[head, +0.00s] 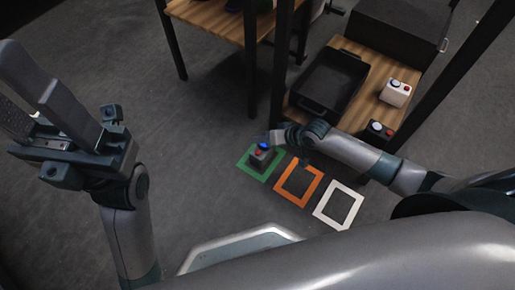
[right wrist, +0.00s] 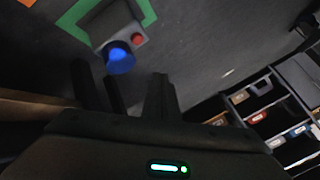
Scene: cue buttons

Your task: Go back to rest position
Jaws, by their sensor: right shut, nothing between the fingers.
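A small grey button box (head: 260,157) stands in the green square outline on the floor. It has a bright blue button and a red button; the box also shows at the top of the right wrist view (right wrist: 117,22). My right gripper (head: 277,138) is just beside and above this box, shut and empty. In the right wrist view its dark fingers (right wrist: 135,95) are below the blue button, apart from it as far as shows. My left gripper (head: 45,95) is raised at the upper left, away from everything; its opening is unclear from this angle.
Orange (head: 298,180) and white (head: 338,205) square outlines lie empty on the floor. A low wooden table holds a black tray (head: 333,80), a white button box (head: 395,92) and a dark button box (head: 377,132). Dark posts rise near it. Floor on the left is clear.

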